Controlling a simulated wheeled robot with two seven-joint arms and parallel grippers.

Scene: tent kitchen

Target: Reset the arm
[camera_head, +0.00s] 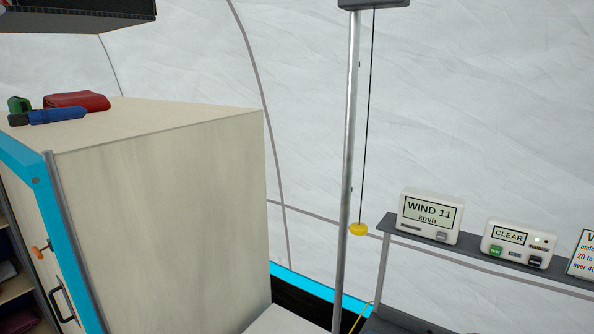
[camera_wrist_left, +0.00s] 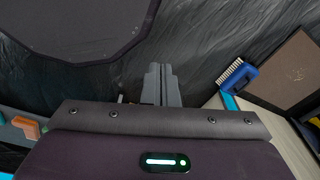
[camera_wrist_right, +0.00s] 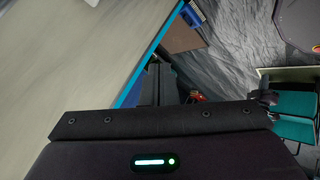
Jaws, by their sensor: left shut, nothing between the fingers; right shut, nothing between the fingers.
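My left gripper (camera_wrist_left: 161,84) shows in the left wrist view with its two grey fingers together and nothing between them. Dark ground and a dark mat lie beyond its tips. My right gripper (camera_wrist_right: 158,84) shows in the right wrist view, also with its fingers together and empty. A pale panel with a blue edge is to its left. Neither gripper shows in the head view.
A pale cabinet (camera_head: 170,200) with a blue frame stands at left, bearing a red item (camera_head: 77,101) and a blue tool (camera_head: 50,116). A yellow pull knob (camera_head: 358,229) hangs beside a metal pole (camera_head: 348,170). A wind display (camera_head: 430,216) and a "CLEAR" box (camera_head: 518,243) stand on a grey shelf (camera_head: 460,253).

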